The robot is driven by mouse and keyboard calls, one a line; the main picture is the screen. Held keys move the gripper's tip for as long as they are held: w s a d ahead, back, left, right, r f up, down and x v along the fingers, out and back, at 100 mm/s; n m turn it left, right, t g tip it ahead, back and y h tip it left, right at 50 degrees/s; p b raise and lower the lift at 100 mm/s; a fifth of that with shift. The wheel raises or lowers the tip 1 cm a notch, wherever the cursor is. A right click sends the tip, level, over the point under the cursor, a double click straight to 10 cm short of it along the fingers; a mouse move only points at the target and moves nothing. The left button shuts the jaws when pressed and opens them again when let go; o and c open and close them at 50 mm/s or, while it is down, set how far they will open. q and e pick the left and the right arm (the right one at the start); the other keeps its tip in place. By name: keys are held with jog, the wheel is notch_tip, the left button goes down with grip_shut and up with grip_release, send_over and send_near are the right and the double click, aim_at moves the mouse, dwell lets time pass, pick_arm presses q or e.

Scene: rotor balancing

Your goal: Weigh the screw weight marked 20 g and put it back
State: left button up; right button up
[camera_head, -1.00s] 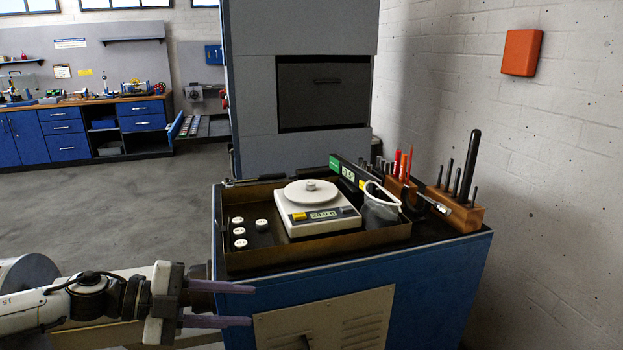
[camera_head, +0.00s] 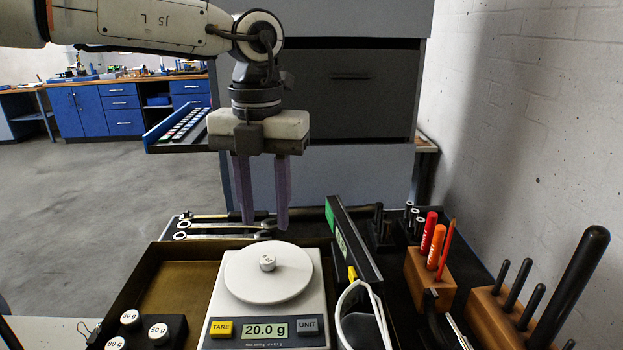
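The small white screw weight (camera_head: 267,262) stands upright near the middle of the round white pan (camera_head: 290,284) of the scale. Its mark is too small to read. The scale's display (camera_head: 266,330) reads 20.0 g. My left gripper (camera_head: 263,220) points down with its two purple fingers apart and nothing between them. Its tips are above the weight in the picture, apart from it. A black weight holder (camera_head: 172,344) at lower left carries white-topped weights, among them 30 g (camera_head: 130,318) and 50 g (camera_head: 158,332); the frame's bottom edge cuts it off. My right gripper is not in view.
The scale stands in a brown tray (camera_head: 178,274). Wrenches (camera_head: 215,230) lie behind it. Wooden tool blocks (camera_head: 428,277) are farther right.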

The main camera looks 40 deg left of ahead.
aim_at(267, 259)
pick_arm(q)
jog(key=shift+w, duration=0.2)
jog(key=shift+s+f+b, duration=0.6)
jog(key=shift+f+b, duration=0.25)
jog(key=shift+f, duration=0.05)
notch_tip(267, 259, down, 5)
jog(key=b, duration=0.3)
jog(key=shift+w+r+b, duration=0.1)
jog(key=shift+r+b, duration=0.05)
jog(key=shift+b, duration=0.2)
jog(key=shift+f+b, duration=0.35)
jog(key=shift+f, duration=0.05)
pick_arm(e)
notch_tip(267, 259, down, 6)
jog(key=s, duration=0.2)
pick_arm(q)
jog(key=shift+w+f, duration=0.1)
jog(key=shift+f, duration=0.1)
jog(key=c, duration=0.9)
jog(key=shift+r+p, duration=0.3)
jog(key=shift+r, duration=0.25)
grip_shut()
notch_tip(267, 259, up, 4)
jog(key=p, duration=0.3)
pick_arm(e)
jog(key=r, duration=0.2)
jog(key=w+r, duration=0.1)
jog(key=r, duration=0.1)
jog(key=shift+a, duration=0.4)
